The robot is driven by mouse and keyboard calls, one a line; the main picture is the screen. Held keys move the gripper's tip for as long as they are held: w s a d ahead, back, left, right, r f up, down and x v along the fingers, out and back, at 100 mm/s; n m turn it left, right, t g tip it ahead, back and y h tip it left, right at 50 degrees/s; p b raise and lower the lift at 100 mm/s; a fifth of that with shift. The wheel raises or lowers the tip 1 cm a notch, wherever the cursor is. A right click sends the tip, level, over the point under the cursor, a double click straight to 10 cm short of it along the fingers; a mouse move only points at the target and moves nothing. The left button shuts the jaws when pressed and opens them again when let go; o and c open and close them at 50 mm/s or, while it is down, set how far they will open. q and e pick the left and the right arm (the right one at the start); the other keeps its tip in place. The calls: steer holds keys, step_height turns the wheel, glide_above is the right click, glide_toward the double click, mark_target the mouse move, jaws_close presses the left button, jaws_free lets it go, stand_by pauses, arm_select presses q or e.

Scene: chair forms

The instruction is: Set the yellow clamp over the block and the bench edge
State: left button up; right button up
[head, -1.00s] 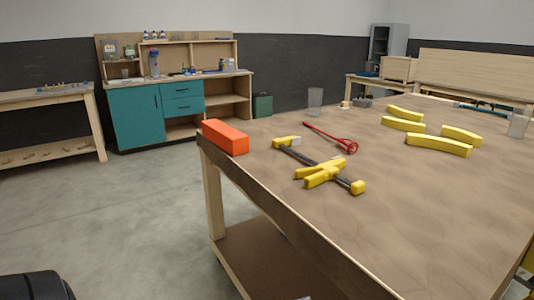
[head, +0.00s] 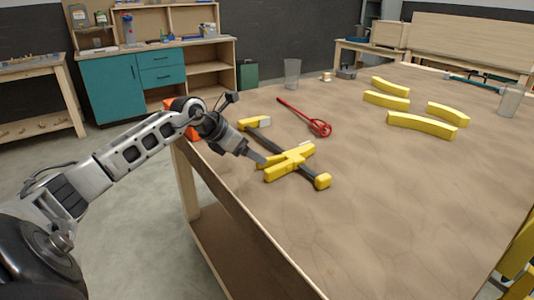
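The yellow clamp (head: 294,160) lies flat on the bench top (head: 360,215), its dark bar running between yellow end pieces. The orange block (head: 192,134) sits at the bench's near left corner, mostly hidden behind my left forearm. My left gripper (head: 258,159) reaches in from the left, low over the bench edge. Its tip is beside the left end of the clamp's yellow handle part. I cannot tell whether it touches the clamp or how far its fingers are apart. My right gripper is not in view.
A red tool (head: 305,118) lies just beyond the clamp. Several curved yellow pieces (head: 422,125) lie farther right. A clear cup (head: 291,73) stands at the back edge and another (head: 510,99) at the right. The bench's near middle is clear.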

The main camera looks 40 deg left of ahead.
mark_target(269, 162)
arm_select(q)
steer(key=b+x, duration=0.1)
steer(key=x, duration=0.4)
steer(key=shift+d+f+b, duration=0.15)
steer(key=shift+f+b, duration=0.05)
steer(key=shift+b, duration=0.15)
steer(key=b+x, duration=0.1)
steer(key=x, duration=0.2)
steer(key=shift+w+d+f+b, duration=0.1)
steer(key=shift+w+f+b, duration=0.15)
steer(key=shift+w+b, duration=0.1)
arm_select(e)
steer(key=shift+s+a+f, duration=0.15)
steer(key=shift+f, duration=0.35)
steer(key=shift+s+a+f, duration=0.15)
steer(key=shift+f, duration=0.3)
